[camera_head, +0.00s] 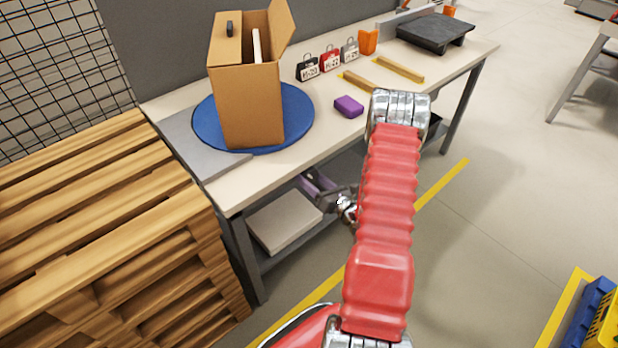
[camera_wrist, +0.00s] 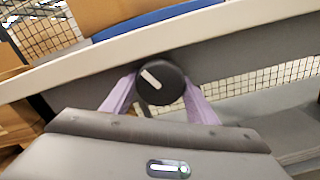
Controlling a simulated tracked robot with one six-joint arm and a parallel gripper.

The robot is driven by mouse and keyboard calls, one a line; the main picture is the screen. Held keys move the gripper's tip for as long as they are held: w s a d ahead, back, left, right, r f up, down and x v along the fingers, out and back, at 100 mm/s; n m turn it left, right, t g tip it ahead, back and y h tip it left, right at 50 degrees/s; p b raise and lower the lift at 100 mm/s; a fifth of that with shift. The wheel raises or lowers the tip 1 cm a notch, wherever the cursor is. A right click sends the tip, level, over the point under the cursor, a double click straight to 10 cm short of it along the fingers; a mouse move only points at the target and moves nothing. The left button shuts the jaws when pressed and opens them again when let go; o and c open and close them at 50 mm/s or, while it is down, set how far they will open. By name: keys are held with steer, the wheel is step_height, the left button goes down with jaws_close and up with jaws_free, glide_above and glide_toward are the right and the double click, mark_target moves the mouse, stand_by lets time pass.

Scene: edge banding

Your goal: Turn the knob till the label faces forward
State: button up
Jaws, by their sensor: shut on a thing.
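A round black knob (camera_wrist: 160,88) with a white pointer bar sits on the front edge of the workbench in the wrist view. The bar slants from upper left to lower right. My gripper (camera_wrist: 161,82) has its two lilac fingers closed on either side of the knob. In the camera_head view my gripper (camera_head: 318,184) is below the bench's front edge, and the knob cannot be made out there. An open cardboard box (camera_head: 247,105) stands on a blue turntable (camera_head: 298,118) on the bench. No label shows on the box faces I see.
The bench (camera_head: 290,158) also carries a purple block (camera_head: 348,106), wooden strips (camera_head: 400,69), tagged padlock-like pieces (camera_head: 330,60) and a dark slab (camera_head: 436,33). Stacked pallets (camera_head: 100,210) stand at left. A white board (camera_head: 283,222) lies on the lower shelf.

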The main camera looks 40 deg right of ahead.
steer(key=shift+m, duration=1.2)
steer(key=o, duration=1)
steer(key=shift+c, duration=0.2)
steer(key=n, duration=0.3)
steer(key=shift+n, duration=0.4)
steer(key=n, duration=0.3)
steer(key=shift+s+d+n, duration=0.1)
steer(key=shift+n, duration=0.3)
steer(key=s, duration=1.3)
steer(key=shift+s+d, duration=0.3)
steer(key=shift+d, duration=0.05)
